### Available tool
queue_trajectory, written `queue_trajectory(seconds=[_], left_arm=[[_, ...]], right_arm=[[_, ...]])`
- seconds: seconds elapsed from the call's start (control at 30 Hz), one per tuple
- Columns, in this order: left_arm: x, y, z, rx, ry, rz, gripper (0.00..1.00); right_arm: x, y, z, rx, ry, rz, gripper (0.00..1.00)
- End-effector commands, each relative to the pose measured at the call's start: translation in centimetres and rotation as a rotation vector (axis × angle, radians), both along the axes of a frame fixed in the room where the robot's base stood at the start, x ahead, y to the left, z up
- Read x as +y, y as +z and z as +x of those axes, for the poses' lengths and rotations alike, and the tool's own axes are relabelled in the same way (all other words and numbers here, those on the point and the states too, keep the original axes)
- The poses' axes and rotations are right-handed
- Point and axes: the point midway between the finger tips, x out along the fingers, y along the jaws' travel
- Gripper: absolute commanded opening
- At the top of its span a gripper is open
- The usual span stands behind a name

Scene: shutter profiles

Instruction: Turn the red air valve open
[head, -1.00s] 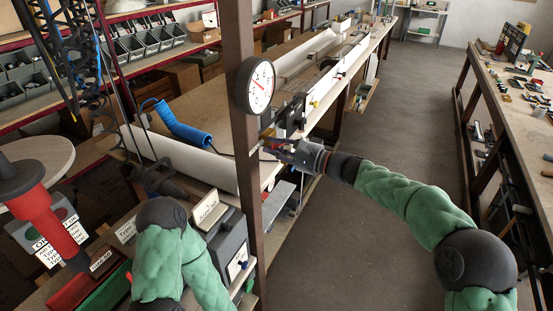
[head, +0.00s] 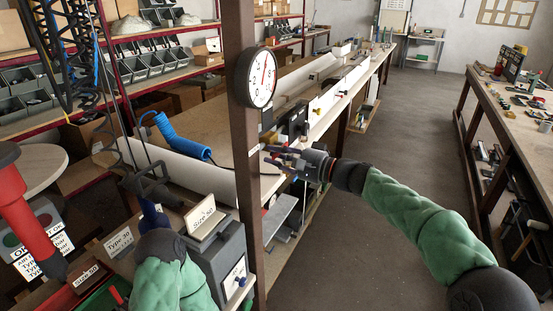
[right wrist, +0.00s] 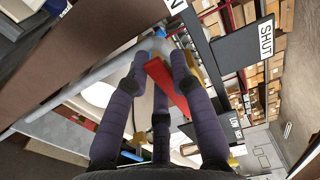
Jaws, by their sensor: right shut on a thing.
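The red air valve shows as a flat red lever (right wrist: 165,82) in the right wrist view, between the fingertips of my right gripper (right wrist: 155,68). The gripper is shut on it. A black plate marked SHUT (right wrist: 250,45) lies right of the lever. In the head view my right gripper (head: 283,162) reaches in from the right, just right of the brown post, at the near end of the long bench. Its fingers hide the lever there. My left arm (head: 170,275) is at the bottom left; its gripper is mostly hidden behind the arm.
A round gauge (head: 257,78) with a red needle hangs on the brown post (head: 242,150). A blue coiled hose (head: 185,138) lies on the bench behind it. A grey box (head: 220,250) stands below left. The floor (head: 370,140) right of the bench is clear.

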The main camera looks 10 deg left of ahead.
Motion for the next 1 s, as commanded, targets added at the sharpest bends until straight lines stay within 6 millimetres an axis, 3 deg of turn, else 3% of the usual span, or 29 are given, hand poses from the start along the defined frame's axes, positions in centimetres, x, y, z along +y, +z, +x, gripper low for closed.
queue_trajectory(seconds=[0.3,0.33,0.4,0.77,1.0], left_arm=[[0.0,0.0,0.0,0.000,0.000,0.000,0.47],[0.0,0.0,0.0,0.000,0.000,0.000,0.47],[0.0,0.0,0.0,0.000,0.000,0.000,0.47],[0.0,0.0,0.0,0.000,0.000,0.000,0.47],[0.0,0.0,0.0,0.000,0.000,0.000,0.47]], right_arm=[[0.1,-0.2,0.0,-0.001,0.002,-0.004,0.00],[0.1,-0.2,0.0,-0.001,0.002,-0.004,0.32],[0.1,-0.2,0.0,-0.001,0.002,-0.004,0.49],[-0.2,-0.1,-0.1,-0.001,0.000,-0.003,0.49],[-3.1,0.0,-0.9,-0.002,-0.003,-0.002,0.49]])
